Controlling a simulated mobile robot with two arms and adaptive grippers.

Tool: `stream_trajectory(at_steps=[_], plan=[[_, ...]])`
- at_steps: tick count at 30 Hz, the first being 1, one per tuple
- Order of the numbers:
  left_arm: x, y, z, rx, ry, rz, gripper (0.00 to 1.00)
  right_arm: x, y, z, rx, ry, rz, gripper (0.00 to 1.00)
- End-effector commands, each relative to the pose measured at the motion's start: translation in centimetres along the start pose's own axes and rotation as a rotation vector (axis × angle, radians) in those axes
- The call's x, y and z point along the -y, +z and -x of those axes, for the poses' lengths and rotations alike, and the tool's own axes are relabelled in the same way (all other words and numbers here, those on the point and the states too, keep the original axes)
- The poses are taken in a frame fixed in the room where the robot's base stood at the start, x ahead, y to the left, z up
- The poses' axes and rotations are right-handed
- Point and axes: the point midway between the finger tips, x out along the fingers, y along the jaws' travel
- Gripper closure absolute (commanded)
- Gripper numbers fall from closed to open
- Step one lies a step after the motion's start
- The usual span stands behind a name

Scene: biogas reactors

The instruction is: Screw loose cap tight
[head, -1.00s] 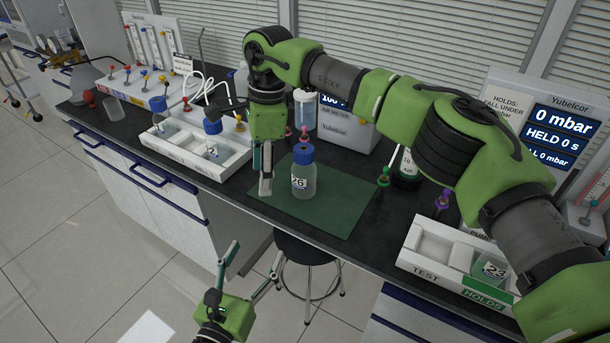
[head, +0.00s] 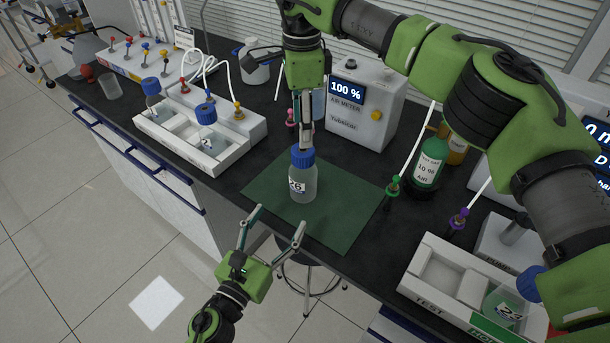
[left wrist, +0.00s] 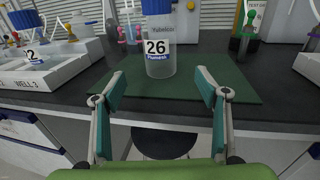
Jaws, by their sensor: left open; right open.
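A clear bottle with a blue cap (head: 302,158) and a label reading 26 stands upright on the green mat (head: 346,222); its body also shows in the left wrist view (left wrist: 160,60). My right gripper (head: 303,140) points down directly above the cap. Its fingers are close to the cap, and I cannot tell whether they touch it. My left gripper (head: 277,229) is open and empty in front of the bench edge, below the bottle. In the left wrist view its fingers (left wrist: 160,95) are spread in front of the bottle, apart from it.
A white tray (head: 192,150) with blue-capped bottles stands at left. A TEST/HOLDS tray (head: 440,285) with a bottle is at lower right. The air meter (head: 362,105) and a green bottle (head: 430,160) stand behind the mat. A stool (head: 315,275) is under the bench edge.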

Motion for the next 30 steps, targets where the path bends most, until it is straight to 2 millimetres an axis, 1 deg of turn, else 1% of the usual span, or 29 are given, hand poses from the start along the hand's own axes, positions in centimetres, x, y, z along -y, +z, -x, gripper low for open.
stream_trajectory(at_steps=[5,8,11,18,24,27,30], plan=[[0.0,0.0,-0.3,0.001,-0.001,0.0,0.33,0.0,0.0,0.0,0.0,0.0,0.0,0.49],[0.0,0.1,-1.2,0.003,-0.001,0.0,0.33,0.0,0.0,0.0,0.0,0.0,-0.001,0.49],[0.0,0.1,-2.8,0.003,-0.002,-0.002,0.33,0.0,0.0,0.0,0.0,0.0,-0.001,0.49],[0.0,0.1,-7.6,0.003,-0.001,0.0,0.33,0.0,0.0,0.0,0.0,0.0,0.0,0.49],[0.0,0.1,-11.2,0.002,0.0,0.0,0.33,0.0,0.0,0.0,0.0,0.0,0.0,0.49],[0.0,0.1,-12.4,0.001,0.001,0.001,0.33,0.0,0.0,0.0,0.0,0.0,0.0,0.49],[0.0,0.0,-13.3,0.001,0.0,0.001,0.33,0.0,0.0,0.0,0.0,0.0,0.0,0.49]])
